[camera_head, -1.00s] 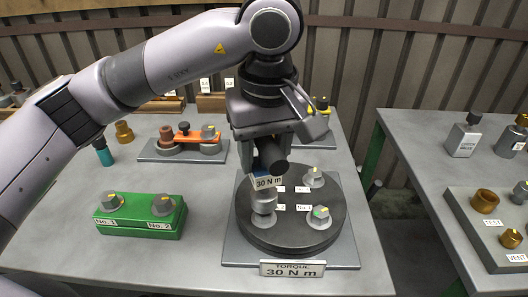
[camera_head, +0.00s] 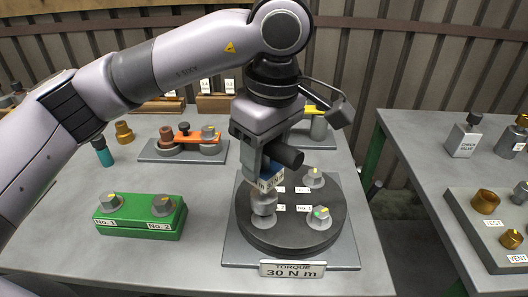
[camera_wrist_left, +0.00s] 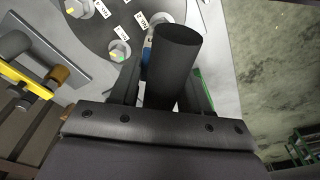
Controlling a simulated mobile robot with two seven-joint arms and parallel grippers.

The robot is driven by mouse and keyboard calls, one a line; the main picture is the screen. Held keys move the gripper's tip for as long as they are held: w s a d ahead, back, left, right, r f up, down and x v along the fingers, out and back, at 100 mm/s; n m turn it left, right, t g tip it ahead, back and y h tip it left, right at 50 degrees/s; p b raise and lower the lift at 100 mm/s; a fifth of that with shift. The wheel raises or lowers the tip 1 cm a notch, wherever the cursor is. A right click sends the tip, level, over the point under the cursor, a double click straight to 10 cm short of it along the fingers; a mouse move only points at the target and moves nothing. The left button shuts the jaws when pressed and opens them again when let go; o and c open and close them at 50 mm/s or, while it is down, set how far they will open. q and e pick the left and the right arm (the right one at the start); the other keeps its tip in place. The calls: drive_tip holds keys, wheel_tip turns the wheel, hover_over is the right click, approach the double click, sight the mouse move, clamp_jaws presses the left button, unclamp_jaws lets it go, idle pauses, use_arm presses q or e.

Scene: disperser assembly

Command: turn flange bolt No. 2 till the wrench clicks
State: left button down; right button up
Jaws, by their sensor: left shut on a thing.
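My left gripper (camera_head: 270,160) is shut on a torque wrench (camera_head: 269,179) with a blue body, a black cylinder and a white label. The wrench stands over the front-left bolt (camera_head: 264,203) of the round dark flange (camera_head: 290,238). Its lower end seems to meet the bolt; the exact contact is hidden. A small label beside this bolt is partly covered. Other bolts with marked heads show at the right (camera_head: 319,217) and back right (camera_head: 314,178). In the left wrist view, the black cylinder (camera_wrist_left: 174,65) hides the wrench's tip; the flange (camera_wrist_left: 85,35) is behind. My right gripper is not in view.
A plate (camera_head: 292,269) in front of the flange reads TORQUE 30 N m. A green block (camera_head: 140,231) with two knobs stands left. An orange bar fixture (camera_head: 182,138) lies behind. A second table (camera_head: 420,135) is at the right, across a gap.

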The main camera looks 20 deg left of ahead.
sight(264, 167)
use_arm(q)
drive_tip(key=shift+f, duration=0.2)
drive_tip(key=shift+f+b, duration=1.45)
drive_tip(key=shift+b, duration=0.05)
drive_tip(key=shift+m+t, duration=0.3)
drive_tip(key=shift+m, duration=2.7)
drive_tip(key=shift+r+m+h, duration=0.1)
drive_tip(key=shift+m+h, duration=0.4)
drive_tip(key=shift+m, duration=2.4)
drive_tip(key=shift+n, duration=0.4)
drive_tip(key=shift+r, duration=0.1)
